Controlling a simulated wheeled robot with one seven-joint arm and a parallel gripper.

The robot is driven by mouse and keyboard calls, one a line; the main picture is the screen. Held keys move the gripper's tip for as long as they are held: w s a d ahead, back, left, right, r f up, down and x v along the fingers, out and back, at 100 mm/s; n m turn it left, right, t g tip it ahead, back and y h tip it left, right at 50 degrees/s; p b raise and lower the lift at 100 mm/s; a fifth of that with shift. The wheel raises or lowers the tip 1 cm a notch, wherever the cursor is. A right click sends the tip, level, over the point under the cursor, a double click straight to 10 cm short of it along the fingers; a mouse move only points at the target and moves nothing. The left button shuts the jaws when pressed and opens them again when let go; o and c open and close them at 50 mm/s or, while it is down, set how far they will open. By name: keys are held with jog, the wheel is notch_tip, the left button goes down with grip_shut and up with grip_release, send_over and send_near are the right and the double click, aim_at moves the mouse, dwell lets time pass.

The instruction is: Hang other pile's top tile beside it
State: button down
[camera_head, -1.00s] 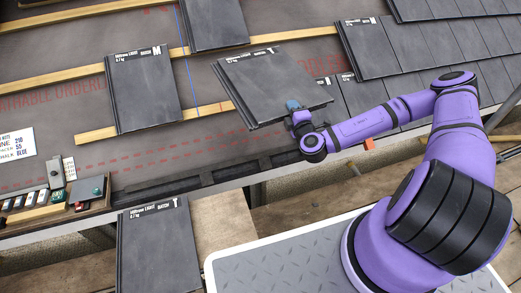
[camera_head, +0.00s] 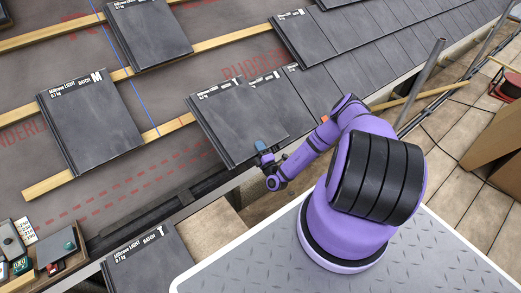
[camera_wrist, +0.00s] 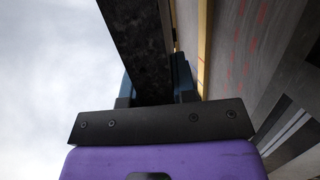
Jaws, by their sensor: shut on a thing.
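My gripper (camera_head: 264,150) is shut on the lower edge of a dark grey tile (camera_head: 240,122). The held tile lies along the roof slope, its labelled top edge near the lower batten (camera_head: 160,131) and its right side against or over the laid tiles. Whether it rests on the batten is unclear. In the wrist view, the tile (camera_wrist: 143,45) is edge-on between my blue fingers. A pile marked M (camera_head: 92,125) lies to the left across the battens. A pile marked T (camera_head: 146,266) is below the eave, partly cut off by the frame.
Laid tiles (camera_head: 330,95) cover the roof at right. Another tile stack (camera_head: 148,35) lies higher up. A blue line (camera_head: 118,50) runs down the underlay. A tool board (camera_head: 60,262) is at lower left. Bare underlay lies between the M pile and the held tile.

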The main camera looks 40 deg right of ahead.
jog(key=shift+s+d+f, duration=0.2)
jog(key=shift+d+f, duration=0.1)
jog(key=shift+f, duration=0.3)
jog(key=w+f, duration=0.4)
jog(key=f, duration=0.2)
jog(key=shift+w, duration=0.2)
jog(key=shift+f, duration=0.2)
dwell(1.2)
dwell(0.7)
dwell(0.7)
jog(key=c, duration=0.8)
grip_release()
jog(key=shift+s, duration=0.1)
jog(key=shift+c, duration=0.2)
jog(key=shift+f, duration=0.1)
jog(key=shift+s+a, duration=0.1)
jog(key=d+v, duration=0.1)
jog(key=v, duration=0.6)
jog(key=shift+s+a, duration=0.15)
jog(key=shift+a, duration=0.3)
